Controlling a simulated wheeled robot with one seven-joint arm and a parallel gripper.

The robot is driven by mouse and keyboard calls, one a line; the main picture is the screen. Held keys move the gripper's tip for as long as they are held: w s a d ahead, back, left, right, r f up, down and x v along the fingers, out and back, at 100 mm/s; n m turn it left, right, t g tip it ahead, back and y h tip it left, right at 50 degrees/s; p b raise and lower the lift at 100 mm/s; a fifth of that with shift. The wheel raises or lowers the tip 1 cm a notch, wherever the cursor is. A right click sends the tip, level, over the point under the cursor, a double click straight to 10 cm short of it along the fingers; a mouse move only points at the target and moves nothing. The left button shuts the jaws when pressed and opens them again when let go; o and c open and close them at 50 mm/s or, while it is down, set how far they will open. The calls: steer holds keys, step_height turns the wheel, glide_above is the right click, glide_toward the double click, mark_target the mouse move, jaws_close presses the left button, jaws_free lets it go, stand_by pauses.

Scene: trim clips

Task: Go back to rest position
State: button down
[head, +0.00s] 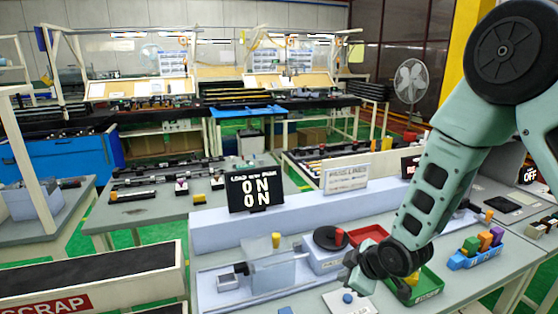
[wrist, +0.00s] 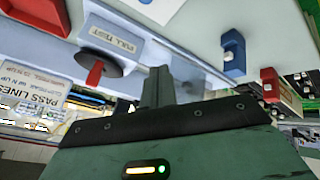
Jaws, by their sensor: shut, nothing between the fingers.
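My gripper (head: 354,272) hangs over the workbench at the lower middle of the head view, beside the green tray (head: 432,286). My arm reaches down to it from the upper right. In the wrist view the two dark fingers (wrist: 158,88) are together with nothing between them. The wrist picture is tilted, with the bench surface along the top. The fingertips appear clear of the fixtures. A pull test block (wrist: 112,40) with a red lever (wrist: 95,73) shows to their left.
A red tray (head: 371,234) and black disc (head: 330,238) stand behind my gripper. A blue holder with coloured clips (head: 476,256) is to the right. Display signs (head: 255,190) stand at the bench's back. A scrap bin (head: 130,268) is at left.

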steer(key=s+a+r+m+g+h+b, duration=0.1)
steer(key=s+r, duration=0.4)
steer(key=s, duration=0.9)
steer(key=s+a+r+m+g+h+b, duration=0.2)
steer(key=s+r+m+g+b, duration=0.2)
steer(key=s, duration=1.1)
steer(key=shift+r+g+b, duration=0.3)
steer(key=shift+r+g, duration=0.1)
steer(key=shift+g, duration=0.3)
steer(key=shift+f, duration=0.1)
